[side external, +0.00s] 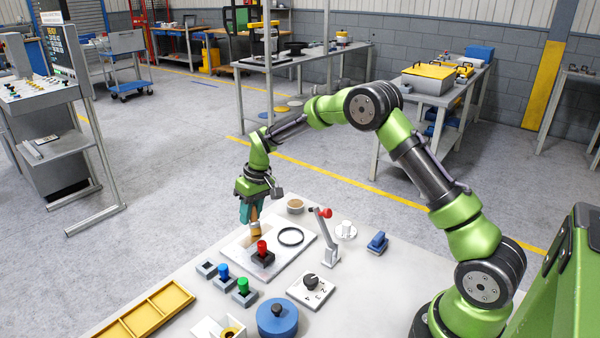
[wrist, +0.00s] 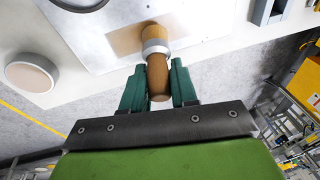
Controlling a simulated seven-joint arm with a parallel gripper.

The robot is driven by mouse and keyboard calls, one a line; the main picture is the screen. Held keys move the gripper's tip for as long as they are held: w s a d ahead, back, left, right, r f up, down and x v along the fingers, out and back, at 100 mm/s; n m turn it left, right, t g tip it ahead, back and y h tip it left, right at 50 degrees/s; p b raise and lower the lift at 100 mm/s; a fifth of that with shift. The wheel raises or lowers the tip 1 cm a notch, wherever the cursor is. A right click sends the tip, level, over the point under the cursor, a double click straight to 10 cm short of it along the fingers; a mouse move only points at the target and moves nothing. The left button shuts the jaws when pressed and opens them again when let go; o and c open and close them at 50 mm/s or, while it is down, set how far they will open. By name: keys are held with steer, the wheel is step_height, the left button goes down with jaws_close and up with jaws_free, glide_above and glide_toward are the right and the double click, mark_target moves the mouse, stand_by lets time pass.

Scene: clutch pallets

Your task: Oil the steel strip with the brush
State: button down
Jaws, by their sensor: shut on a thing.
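My gripper (wrist: 158,85) has teal fingers shut on the brush (wrist: 157,75), which has a wooden handle and a silver collar. The brush also shows below my gripper in the side view (side external: 255,228). Its bristle end points at a pale grey plate (wrist: 90,45), over or beside a flat tan-brown patch (wrist: 124,41). I cannot tell whether the bristles touch it, or whether this patch is the steel strip or a mark on it. The plate also lies on the table in the side view (side external: 288,262). A round pot with brown contents (side external: 295,206) stands beyond the plate.
A black ring (side external: 291,227) and a dark block with a red knob (side external: 262,256) are on the plate. A red-tipped lever (side external: 325,230) stands to its right. A yellow tray (side external: 146,318), small coloured buttons and a blue round container (side external: 277,320) stand nearer the camera.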

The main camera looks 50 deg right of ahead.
steer(key=shift+a, duration=2.5)
steer(key=shift+d, duration=1.05)
steer(key=shift+d+f, duration=0.1)
steer(key=shift+d, duration=3.7)
steer(key=shift+r, duration=0.25)
steer(key=shift+w+a+v, duration=0.15)
steer(key=shift+v, duration=0.8)
steer(key=shift+w+a+v, duration=0.1)
steer(key=shift+a+v, duration=0.05)
steer(key=shift+v, duration=0.8)
steer(key=shift+w+a+v, duration=0.15)
steer(key=shift+v, duration=0.85)
